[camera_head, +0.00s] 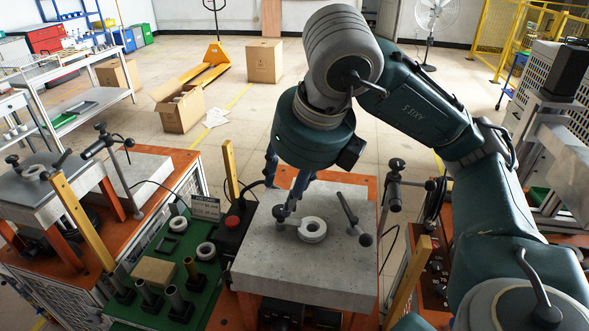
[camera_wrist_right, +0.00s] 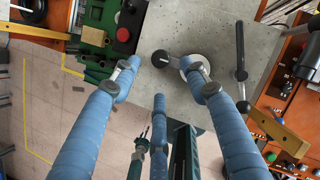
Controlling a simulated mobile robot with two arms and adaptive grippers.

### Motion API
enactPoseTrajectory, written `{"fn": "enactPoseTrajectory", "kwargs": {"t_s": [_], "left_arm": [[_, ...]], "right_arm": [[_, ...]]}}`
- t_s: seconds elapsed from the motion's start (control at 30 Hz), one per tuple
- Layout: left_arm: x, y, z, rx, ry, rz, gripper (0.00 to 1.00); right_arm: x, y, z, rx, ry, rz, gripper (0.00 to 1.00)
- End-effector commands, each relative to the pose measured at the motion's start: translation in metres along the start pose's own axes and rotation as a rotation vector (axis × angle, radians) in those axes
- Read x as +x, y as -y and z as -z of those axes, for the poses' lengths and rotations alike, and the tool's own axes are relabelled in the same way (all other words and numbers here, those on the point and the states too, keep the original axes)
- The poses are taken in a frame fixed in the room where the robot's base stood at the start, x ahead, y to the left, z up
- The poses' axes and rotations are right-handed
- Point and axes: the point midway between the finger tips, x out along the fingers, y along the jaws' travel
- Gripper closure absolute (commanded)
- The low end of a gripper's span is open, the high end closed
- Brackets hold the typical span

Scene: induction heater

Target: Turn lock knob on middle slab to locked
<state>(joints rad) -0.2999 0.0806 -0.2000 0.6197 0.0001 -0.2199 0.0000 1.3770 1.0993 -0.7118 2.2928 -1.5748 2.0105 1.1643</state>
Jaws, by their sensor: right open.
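The middle slab (camera_head: 275,265) is a grey stone-like block on an orange stand. A white ring (camera_head: 313,238) lies flat on it, with a short bar ending in a dark round knob (camera_head: 281,212) at its upper left. The knob (camera_wrist_right: 160,58) and ring (camera_wrist_right: 187,63) also show in the right wrist view. A longer lever with ball ends (camera_head: 352,215) stands at the slab's right side. My right gripper (camera_head: 287,190) is open above the slab's far left part, its blue fingers (camera_wrist_right: 160,85) apart and empty near the knob. Contact cannot be judged. My left gripper is out of view.
A red button box (camera_head: 233,222) stands left of the slab. A green board (camera_head: 170,255) with rings, a block and posts lies further left. A black clamp post (camera_head: 391,190) rises at the right. Another slab (camera_head: 50,185) stands at the far left.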

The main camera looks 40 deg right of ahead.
Motion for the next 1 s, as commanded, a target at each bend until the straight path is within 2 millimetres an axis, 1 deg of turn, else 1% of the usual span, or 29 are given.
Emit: {"fn": "enactPoseTrajectory", "kwargs": {"t_s": [0.03, 0.2, 0.4, 0.6, 1.0], "left_arm": [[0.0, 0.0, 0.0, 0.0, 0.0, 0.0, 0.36], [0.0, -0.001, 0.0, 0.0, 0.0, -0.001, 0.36], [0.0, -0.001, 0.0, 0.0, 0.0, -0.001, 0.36], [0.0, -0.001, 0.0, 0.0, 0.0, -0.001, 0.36], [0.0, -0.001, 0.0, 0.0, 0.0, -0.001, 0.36]], "right_arm": [[-0.009, 0.001, -0.001, 0.003, 0.007, 0.001, 0.55], [-0.029, 0.0, -0.002, 0.002, 0.006, 0.0, 0.55], [-0.046, 0.0, -0.001, 0.002, 0.003, 0.0, 0.55], [-0.052, 0.0, -0.001, 0.002, 0.001, 0.0, 0.55], [-0.052, 0.0, -0.001, 0.002, 0.001, 0.0, 0.55]]}}
